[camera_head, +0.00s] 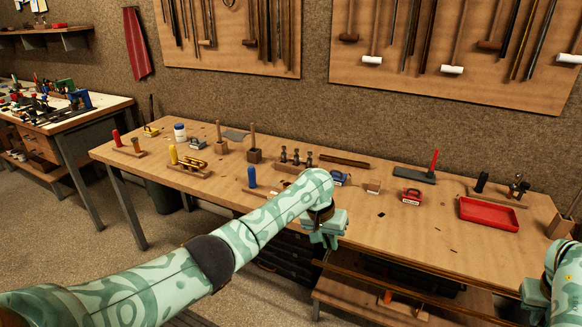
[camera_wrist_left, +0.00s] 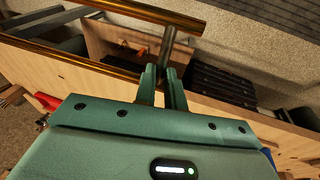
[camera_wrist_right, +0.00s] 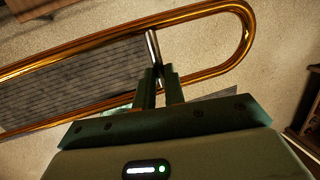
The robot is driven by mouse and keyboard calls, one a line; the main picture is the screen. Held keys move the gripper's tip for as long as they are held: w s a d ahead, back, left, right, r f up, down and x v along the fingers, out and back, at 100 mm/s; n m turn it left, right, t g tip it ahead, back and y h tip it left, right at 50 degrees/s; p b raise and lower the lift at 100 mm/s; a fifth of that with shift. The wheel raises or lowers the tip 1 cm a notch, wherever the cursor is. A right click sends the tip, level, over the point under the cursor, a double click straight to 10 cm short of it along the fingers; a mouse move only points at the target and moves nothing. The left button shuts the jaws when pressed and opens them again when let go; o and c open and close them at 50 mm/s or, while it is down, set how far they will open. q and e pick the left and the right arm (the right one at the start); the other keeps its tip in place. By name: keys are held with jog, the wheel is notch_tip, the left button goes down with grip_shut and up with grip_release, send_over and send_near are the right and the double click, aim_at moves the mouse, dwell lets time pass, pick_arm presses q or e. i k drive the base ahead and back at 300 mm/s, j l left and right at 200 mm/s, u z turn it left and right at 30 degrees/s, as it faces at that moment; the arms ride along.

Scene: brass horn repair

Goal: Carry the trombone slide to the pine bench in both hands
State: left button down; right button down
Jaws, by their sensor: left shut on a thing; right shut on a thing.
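The trombone slide is a pair of long brass tubes with silver cross braces. Its rounded end bow (camera_wrist_right: 248,32) shows in the right wrist view, and a brass tube (camera_wrist_left: 150,13) crosses the top of the left wrist view. My left gripper (camera_wrist_left: 164,72) is shut on a silver brace. My right gripper (camera_wrist_right: 158,72) is shut on another silver brace by the bow. In the head view both grippers are at the front side of the pine bench (camera_head: 400,236), the left near the middle and the right at the right edge. The slide is partly hidden there.
A red tray (camera_head: 488,215), a red box (camera_head: 411,196), a blue-handled tool (camera_head: 252,178) and several other tools stand on the bench. Its middle front is mostly bare. A second workbench (camera_head: 62,112) stands at the left. Black drawers (camera_wrist_left: 222,84) show below.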

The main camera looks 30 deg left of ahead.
aim_at(443, 242)
jog(key=i, duration=0.95)
